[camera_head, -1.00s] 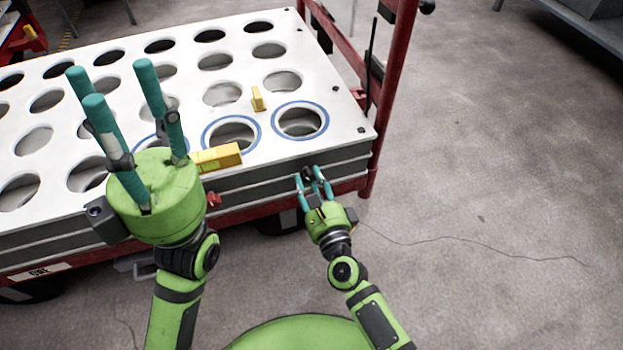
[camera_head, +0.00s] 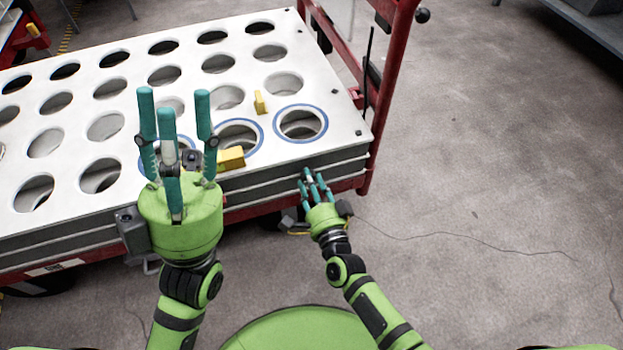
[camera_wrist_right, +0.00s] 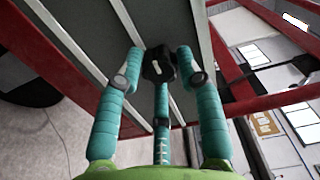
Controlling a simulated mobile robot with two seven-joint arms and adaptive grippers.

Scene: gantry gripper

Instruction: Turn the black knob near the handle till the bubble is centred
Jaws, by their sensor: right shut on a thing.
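The black knob (camera_wrist_right: 158,65) shows in the right wrist view, between the teal fingertips, under the edge of the grey plate. My right gripper (camera_head: 313,180) is shut on the knob at the front right corner of the white plate (camera_head: 345,135). In the head view its fingers mostly hide the knob. A smaller yellow piece (camera_head: 259,103) stands further back. No bubble can be made out.
The plate has rows of round holes, some ringed in blue. A red frame (camera_head: 388,95) with a handle rises at its right end. Open grey floor (camera_head: 500,190) lies to the right, with a thin cable on it.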

